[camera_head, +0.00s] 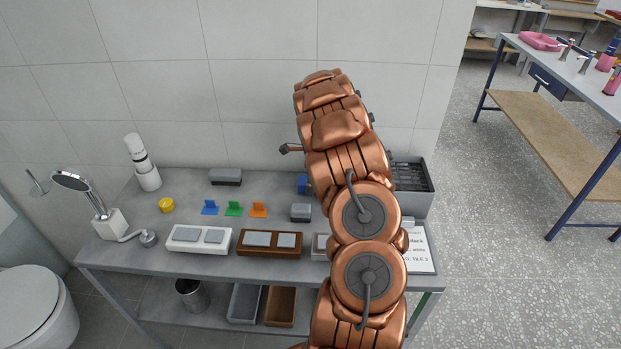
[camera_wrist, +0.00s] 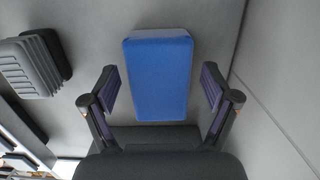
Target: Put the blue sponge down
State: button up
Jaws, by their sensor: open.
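The blue sponge (camera_wrist: 158,75) is a blue block with a grey layer along its edge. In the wrist view it lies on the grey tabletop, between and beyond the two fingers of my gripper (camera_wrist: 160,95). The fingers are spread wide, with a visible gap on each side of the sponge. In the head view only a small blue piece of the sponge (camera_head: 302,184) shows beside my copper-coloured arm, near the back wall. The arm hides the rest of it, and my fingers are mostly hidden there too.
A grey ribbed block (camera_wrist: 30,65) lies left of the sponge in the wrist view. The tiled wall (camera_head: 250,110) stands close behind.

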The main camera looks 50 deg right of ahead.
jog(key=r+b, duration=0.1)
jog(key=r, duration=0.3)
jog(key=d+r+b, duration=0.1)
jog(key=r, duration=0.1)
jog(key=shift+s+d+r+b, duration=0.1)
jog(key=shift+r+b, duration=0.2)
jog(key=shift+s+r, duration=0.1)
jog(key=shift+r, duration=0.5)
jog(key=s+a+r+n+g, duration=0.1)
jog(key=s+a+r+n, duration=0.25)
jog(key=a, duration=0.55)
jog(key=s+a+r+n, duration=0.25)
jog(key=a+n, duration=0.25)
jog(key=a, duration=0.4)
jog(key=s+a+r+n+g, duration=0.1)
jog(key=s+a+r+n, duration=0.3)
jog(key=a, duration=0.5)
jog(key=s+a+f+n, duration=0.3)
jog(key=s+a+n, duration=1.2)
jog(key=s, duration=0.4)
jog(key=shift+s+a+n+g+h, duration=0.2)
jog(key=shift+a+n+g+h, duration=0.1)
jog(key=shift+n+g+h, duration=0.1)
